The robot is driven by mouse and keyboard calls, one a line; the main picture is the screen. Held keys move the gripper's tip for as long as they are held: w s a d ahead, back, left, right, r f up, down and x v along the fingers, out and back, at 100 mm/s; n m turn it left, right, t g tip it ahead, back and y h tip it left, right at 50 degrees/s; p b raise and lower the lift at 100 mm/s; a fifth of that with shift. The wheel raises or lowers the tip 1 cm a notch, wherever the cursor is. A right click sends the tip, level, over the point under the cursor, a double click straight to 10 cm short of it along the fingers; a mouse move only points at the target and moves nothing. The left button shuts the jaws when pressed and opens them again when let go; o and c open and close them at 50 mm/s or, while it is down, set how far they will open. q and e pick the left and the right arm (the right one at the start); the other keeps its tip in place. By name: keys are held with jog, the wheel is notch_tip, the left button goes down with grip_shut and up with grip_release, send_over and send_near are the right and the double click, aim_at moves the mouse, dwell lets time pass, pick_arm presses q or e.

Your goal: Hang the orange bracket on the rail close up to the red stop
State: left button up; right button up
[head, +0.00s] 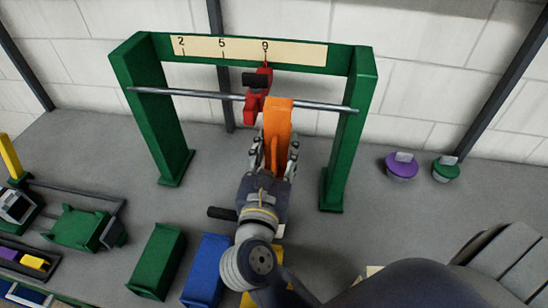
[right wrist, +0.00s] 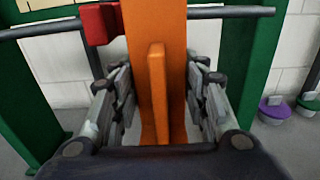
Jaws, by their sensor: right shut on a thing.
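The orange bracket (head: 277,121) is upright at the rail (head: 195,94), just right of the red stop (head: 254,105). My right gripper (head: 271,158) is shut on the bracket's lower part, with fingers on both sides. In the right wrist view the bracket (right wrist: 157,70) passes in front of the rail (right wrist: 232,12), and the red stop (right wrist: 100,24) is close at its left edge. I cannot tell whether they touch, or whether the bracket's hook bears on the rail, as its back is hidden. My left gripper is not in view.
A green frame (head: 340,150) carries the rail and a number plate (head: 300,51) above it. Green (head: 157,260) and blue (head: 206,270) blocks stand at the front. Purple (head: 401,168) and green (head: 446,170) lidded tubs sit at the right. Floor under the rail is clear.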

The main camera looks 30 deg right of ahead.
jog(key=shift+b+x, duration=0.35)
jog(key=shift+x, duration=1.1)
jog(key=shift+w+d+f+b, duration=0.55)
jog(key=shift+w+f+b, duration=0.05)
jog(key=shift+w, duration=0.1)
jog(key=shift+w+d+f+b, duration=0.55)
jog(key=shift+w, duration=0.15)
jog(key=o, duration=1.3)
